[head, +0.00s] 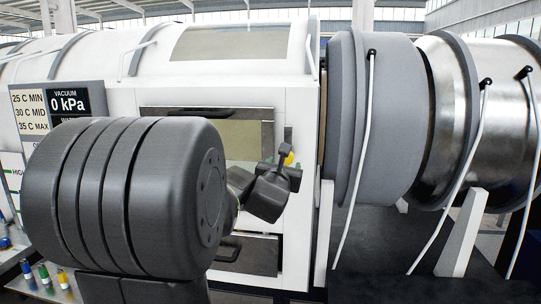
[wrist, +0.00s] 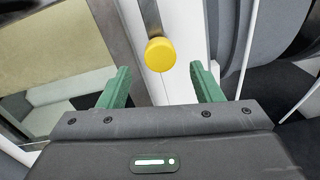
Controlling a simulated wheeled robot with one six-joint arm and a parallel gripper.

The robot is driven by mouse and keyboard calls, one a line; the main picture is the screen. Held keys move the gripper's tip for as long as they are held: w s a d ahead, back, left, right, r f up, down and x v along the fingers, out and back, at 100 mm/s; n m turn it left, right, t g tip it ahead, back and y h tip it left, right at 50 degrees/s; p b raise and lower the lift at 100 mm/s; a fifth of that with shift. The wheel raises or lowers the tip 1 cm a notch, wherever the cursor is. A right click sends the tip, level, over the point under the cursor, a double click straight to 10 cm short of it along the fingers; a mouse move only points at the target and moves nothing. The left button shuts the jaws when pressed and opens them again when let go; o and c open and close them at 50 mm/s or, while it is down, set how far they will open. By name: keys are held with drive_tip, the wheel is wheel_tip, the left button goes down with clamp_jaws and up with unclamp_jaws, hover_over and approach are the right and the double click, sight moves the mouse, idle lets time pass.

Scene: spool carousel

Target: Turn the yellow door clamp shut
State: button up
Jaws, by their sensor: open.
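The yellow door clamp knob (wrist: 160,54) shows in the wrist view at the end of a metal bar on the white frame beside the door window. The bar runs up from the knob in the picture. My gripper (wrist: 160,78) is open, with its two green fingers on either side of the knob's line and apart from it. No contact is visible.
The white chamber (head: 110,70) carries a door window (head: 243,133) and a lower panel (head: 255,255). A display (head: 68,103) reads vacuum 0 kPa. Right of the chamber are a grey ring section (head: 390,120) and a metal drum (head: 500,90) with slanted white rods (head: 365,140).

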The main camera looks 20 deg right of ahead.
sight(286, 160)
drive_tip(key=shift+p+x, duration=1.3)
drive_tip(key=shift+x, duration=2.7)
clamp_jaws()
